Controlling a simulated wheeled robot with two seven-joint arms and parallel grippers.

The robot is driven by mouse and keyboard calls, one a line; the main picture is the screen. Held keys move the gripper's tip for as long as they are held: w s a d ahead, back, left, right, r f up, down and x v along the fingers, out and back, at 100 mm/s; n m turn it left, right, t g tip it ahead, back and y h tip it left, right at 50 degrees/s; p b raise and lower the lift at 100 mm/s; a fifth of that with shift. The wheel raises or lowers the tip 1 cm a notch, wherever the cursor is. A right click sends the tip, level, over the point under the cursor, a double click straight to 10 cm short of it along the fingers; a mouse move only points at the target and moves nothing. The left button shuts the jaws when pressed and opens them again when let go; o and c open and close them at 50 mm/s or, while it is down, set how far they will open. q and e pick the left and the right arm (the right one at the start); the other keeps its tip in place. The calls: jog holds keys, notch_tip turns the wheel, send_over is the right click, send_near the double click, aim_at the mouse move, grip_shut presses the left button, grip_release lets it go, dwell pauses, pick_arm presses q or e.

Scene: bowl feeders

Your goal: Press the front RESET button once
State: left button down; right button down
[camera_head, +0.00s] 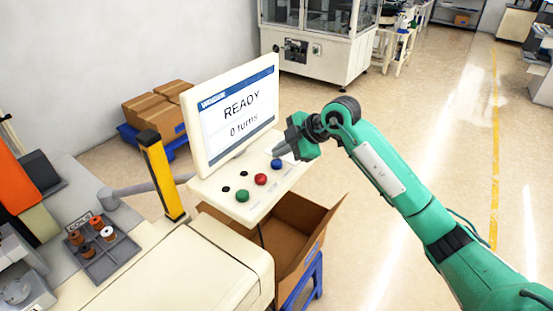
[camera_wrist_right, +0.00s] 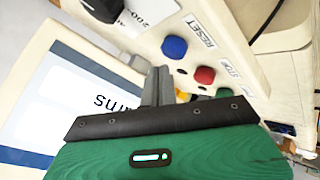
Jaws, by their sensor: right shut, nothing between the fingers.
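The control panel (camera_head: 222,205) carries a blue button (camera_head: 277,164), a red button (camera_head: 261,179) and a green button (camera_head: 242,195). In the right wrist view the blue button (camera_wrist_right: 173,47) sits beside the RESET label (camera_wrist_right: 199,33), and the red button (camera_wrist_right: 204,75) beside a STOP label. My right gripper (camera_head: 282,150) is shut and empty, close above the panel near the blue button. In the wrist view its fingertips (camera_wrist_right: 159,70) lie beside the blue button; contact cannot be told. The screen (camera_head: 240,115) reads READY, 0 turns. My left gripper is not in view.
A yellow post (camera_head: 162,175) stands left of the screen. An open cardboard box (camera_head: 290,235) is below the panel. A grey tray (camera_head: 100,262) with several spools sits at the lower left. The floor to the right is clear.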

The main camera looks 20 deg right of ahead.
aim_at(281, 163)
notch_tip(281, 163, up, 5)
jog(key=p, duration=0.4)
dwell(0.3)
dwell(0.5)
